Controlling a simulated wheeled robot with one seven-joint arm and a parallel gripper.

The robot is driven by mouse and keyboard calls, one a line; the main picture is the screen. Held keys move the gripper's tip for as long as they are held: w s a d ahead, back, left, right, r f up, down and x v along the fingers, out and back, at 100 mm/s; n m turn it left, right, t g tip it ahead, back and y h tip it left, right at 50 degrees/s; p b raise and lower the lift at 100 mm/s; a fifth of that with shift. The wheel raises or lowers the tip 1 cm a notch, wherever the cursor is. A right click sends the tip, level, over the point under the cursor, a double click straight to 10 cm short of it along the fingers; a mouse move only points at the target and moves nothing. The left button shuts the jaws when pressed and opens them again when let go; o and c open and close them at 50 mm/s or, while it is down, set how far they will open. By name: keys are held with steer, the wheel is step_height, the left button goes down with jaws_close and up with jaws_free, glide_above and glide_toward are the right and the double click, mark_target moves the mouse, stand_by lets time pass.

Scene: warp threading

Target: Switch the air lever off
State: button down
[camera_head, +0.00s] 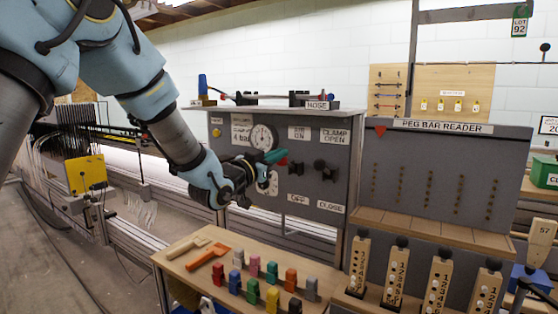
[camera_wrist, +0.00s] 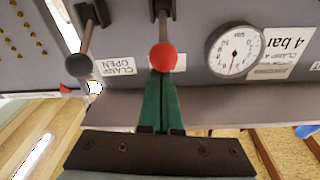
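The air lever (camera_wrist: 163,28) has a round red knob and sits on the grey panel (camera_wrist: 198,18), which the wrist view shows upside down. Its red knob (camera_wrist: 163,56) is at the ON end, partly covering a white label. In the head view the knob (camera_head: 283,161) shows beside the green fingertips, below the AIR ON label (camera_head: 300,132) and above the OFF label (camera_head: 298,199). My gripper (camera_head: 274,156) has its green fingers (camera_wrist: 160,75) together, tips right at the knob. I cannot tell whether they touch it. Nothing shows between the fingers.
The black-knobbed clamp lever (camera_wrist: 78,65) is close beside the air lever, at the CLAMP OPEN label (camera_wrist: 116,67). A pressure gauge (camera_wrist: 235,50) is on the other side. Below stands a wooden bench (camera_head: 178,268) with coloured blocks and an orange tool (camera_head: 208,257).

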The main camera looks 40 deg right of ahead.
mark_target(280, 164)
steer(key=shift+s+a+f+h+b, duration=0.15)
steer(key=shift+f+h+b, duration=0.3)
steer(key=shift+b, duration=0.85)
steer(key=shift+w+a+f+h+b, duration=0.15)
steer(key=shift+f+b, duration=0.45)
steer(key=shift+b, duration=0.75)
steer(key=shift+s+a+f+h+b, duration=0.15)
steer(key=shift+f+h+b, duration=0.3)
steer(key=shift+b, duration=0.85)
step_height(280, 164, down, 7)
steer(key=m+h+b, duration=0.1)
steer(key=h+b, duration=0.5)
steer(key=b, duration=1.9)
steer(key=shift+a, duration=0.2)
steer(key=v, duration=0.7)
steer(key=shift+f+b, duration=0.25)
steer(key=shift+b, duration=0.1)
steer(key=shift+a+r, duration=0.15)
